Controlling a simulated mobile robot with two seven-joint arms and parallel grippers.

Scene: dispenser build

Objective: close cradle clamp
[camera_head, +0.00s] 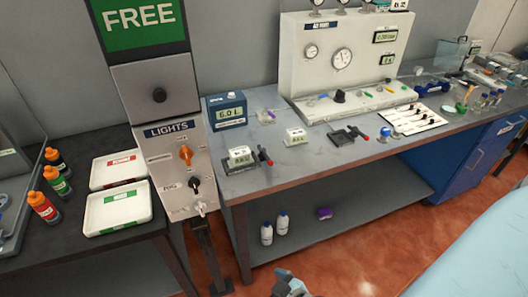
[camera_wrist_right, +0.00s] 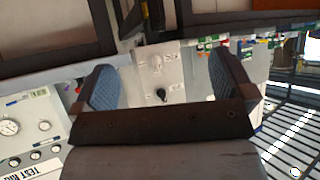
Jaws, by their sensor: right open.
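One cradle clamp (camera_head: 240,161) stands on the left part of the bench in the head view. It has a dark base, a red-tipped handle at its right and a white labelled block on it. A second dark cradle clamp (camera_head: 346,136), also with a red-tipped handle, stands further right with no block seen on it. Whether either clamp is shut is too small to tell. My right gripper (camera_wrist_right: 165,78) is open in the right wrist view, with nothing between its blue-padded fingers. A grey part of mine shows at the head view's bottom edge, away from both clamps.
A blue meter box (camera_head: 227,111) stands behind the left clamp, and a white labelled block (camera_head: 296,136) stands between the clamps. The LIGHTS panel (camera_head: 172,165) rises at the bench's left end. A gauge panel (camera_head: 350,50) stands behind. The bench front is mostly clear.

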